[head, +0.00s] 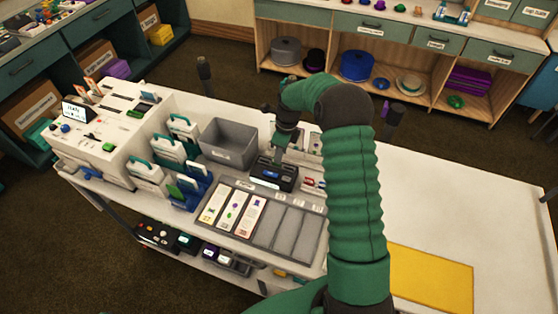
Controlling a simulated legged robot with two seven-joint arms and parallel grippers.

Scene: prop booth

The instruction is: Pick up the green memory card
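My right arm rises from the lower right and bends down to the left. Its gripper (281,154) points down just above or at a small black device (272,175) with a lit front strip and a blue patch. The fingertips are too small and dark to tell if they are open or shut, or if they touch the device. My arm hides part of the bench right of the device. My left gripper is not in view.
A grey bin (228,144) stands behind and left of the device. White cases with green handles (172,151) stand further left. A grey slotted tray (262,222) with printed cards lies in front. A yellow mat (431,278) lies at right, where the white top is largely clear.

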